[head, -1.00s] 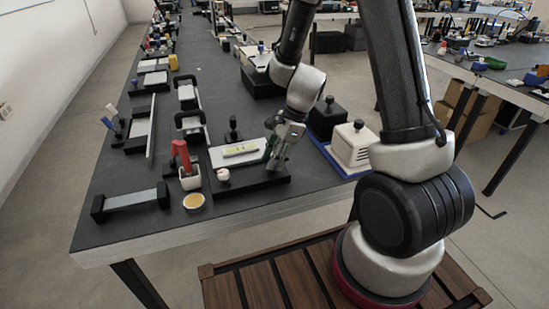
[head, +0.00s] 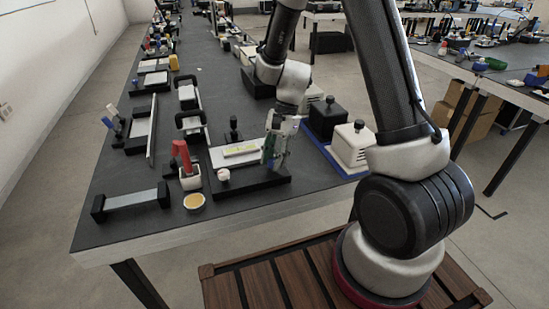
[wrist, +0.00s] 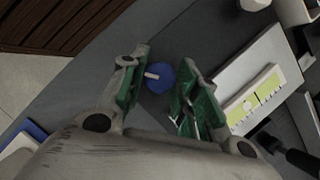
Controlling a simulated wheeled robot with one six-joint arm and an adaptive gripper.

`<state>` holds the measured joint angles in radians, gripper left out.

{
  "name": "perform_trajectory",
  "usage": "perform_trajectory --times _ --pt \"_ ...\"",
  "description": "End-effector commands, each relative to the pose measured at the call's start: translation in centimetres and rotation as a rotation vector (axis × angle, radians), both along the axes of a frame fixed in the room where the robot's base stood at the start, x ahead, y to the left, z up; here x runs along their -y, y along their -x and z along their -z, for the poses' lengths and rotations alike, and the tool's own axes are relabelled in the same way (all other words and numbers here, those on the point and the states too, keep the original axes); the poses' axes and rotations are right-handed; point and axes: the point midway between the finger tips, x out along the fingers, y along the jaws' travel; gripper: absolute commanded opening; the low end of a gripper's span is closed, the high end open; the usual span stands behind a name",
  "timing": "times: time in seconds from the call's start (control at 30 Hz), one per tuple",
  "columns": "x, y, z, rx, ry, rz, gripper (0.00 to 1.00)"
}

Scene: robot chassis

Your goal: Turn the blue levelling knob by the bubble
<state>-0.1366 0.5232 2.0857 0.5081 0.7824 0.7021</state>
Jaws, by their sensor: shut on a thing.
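My gripper (head: 270,165), with green finger pads, points down at the right end of the levelling stand. The stand has a black base (head: 252,185) and a white plate (head: 220,157). The yellow bubble level (head: 241,150) lies on the plate, and it also shows in the wrist view (wrist: 252,99). The bubble itself is too small to read.
A white knob (head: 223,175) and a black knob on a post (head: 234,130) stand on the same base. A red-handled tool in a white holder (head: 190,178) and a small yellow dish (head: 194,201) are to the left. A blue tray (head: 335,162) with boxes is to the right.

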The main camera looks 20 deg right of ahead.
Motion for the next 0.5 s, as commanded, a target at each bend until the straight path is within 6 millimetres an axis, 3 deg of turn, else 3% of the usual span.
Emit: perform_trajectory --times 0.5 --pt "-0.24 -0.22 0.00 0.000 -0.001 -0.482 0.07"
